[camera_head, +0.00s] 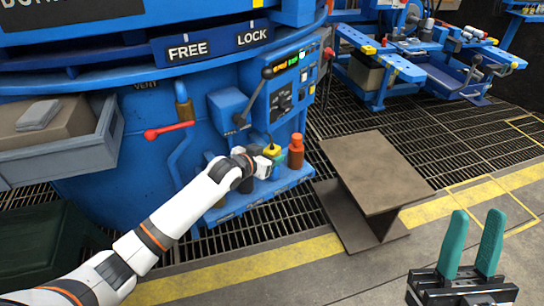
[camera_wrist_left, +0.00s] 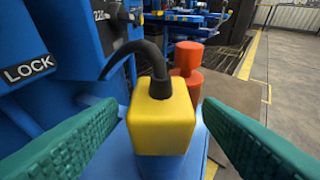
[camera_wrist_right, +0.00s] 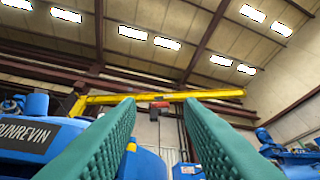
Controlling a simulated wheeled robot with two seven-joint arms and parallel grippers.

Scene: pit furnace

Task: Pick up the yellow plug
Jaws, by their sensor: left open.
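The yellow plug (camera_wrist_left: 162,118) is a yellow block with a black cable rising from its top; it sits upright on a blue support. In the head view the plug (camera_head: 272,150) shows small beside the control panel. My left gripper (camera_head: 262,160) is at the plug. In the left wrist view its green fingers (camera_wrist_left: 160,130) are open, one on each side of the plug, with gaps between. My right gripper (camera_head: 478,218) is open and empty at the lower right, far from the plug; its fingers (camera_wrist_right: 158,105) point up toward the ceiling.
A red-orange cylinder (camera_head: 296,151) stands just right of the plug; it also shows behind the plug in the left wrist view (camera_wrist_left: 187,65). A control panel with a lever (camera_head: 285,95) is above. A brown steel beam (camera_head: 375,170) stands on the floor to the right.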

